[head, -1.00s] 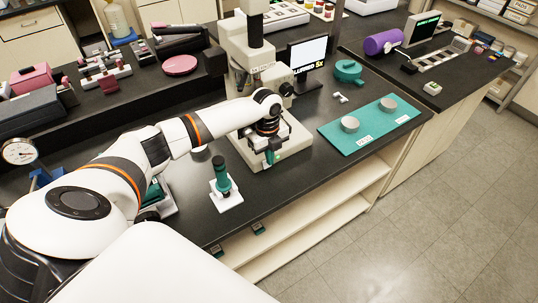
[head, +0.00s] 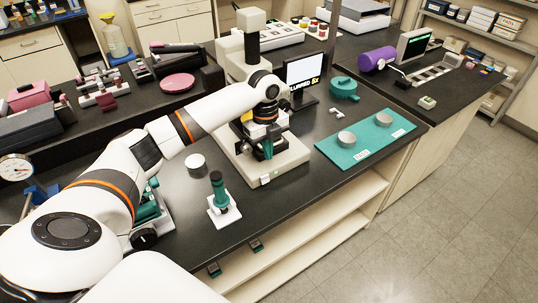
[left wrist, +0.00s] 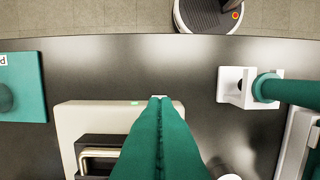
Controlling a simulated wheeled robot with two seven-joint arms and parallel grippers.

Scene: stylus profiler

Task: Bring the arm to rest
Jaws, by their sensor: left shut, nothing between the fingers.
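My left arm (head: 120,165) reaches from the lower left across the black bench, bent at the elbow. My left gripper (head: 267,152) points down in front of the microscope (head: 244,50), over its pale base (head: 270,172). Its teal fingers are pressed together and empty; they also show shut in the left wrist view (left wrist: 158,105), above the pale base (left wrist: 85,115). Whether the fingertips touch the base cannot be told. The gripper hides part of the microscope's stage. My right gripper does not show.
A green cylinder on a white stand (head: 222,200) is near the front edge, with a white round piece (head: 195,161) behind it. A teal mat (head: 335,155) with two grey discs lies to the right. A monitor (head: 304,72) stands behind. Bare bench lies between stand and microscope.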

